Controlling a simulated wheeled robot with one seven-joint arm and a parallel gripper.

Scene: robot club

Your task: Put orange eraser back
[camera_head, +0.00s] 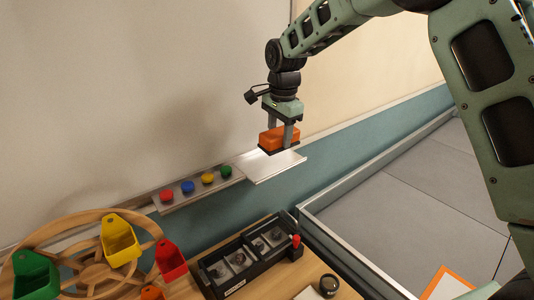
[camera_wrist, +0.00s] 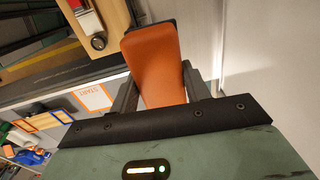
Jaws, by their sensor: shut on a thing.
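The orange eraser (camera_head: 271,139) has a dark underside and is held between the fingers of my gripper (camera_head: 279,134). In the head view it is just above the light metal ledge (camera_head: 283,168) on the wall; I cannot tell whether it touches it. In the wrist view the eraser (camera_wrist: 154,65) sits between both fingers of my gripper (camera_wrist: 157,92), with its far end sticking out past them. The fingers are shut on its sides.
Left of the bare ledge, a tray (camera_head: 168,208) holds several coloured round pieces (camera_head: 188,187). Below stand a black compartment box (camera_head: 227,267) and a wooden wheel (camera_head: 88,245) with coloured bins (camera_head: 120,240). A grey-floored, walled area (camera_head: 400,205) lies to the right.

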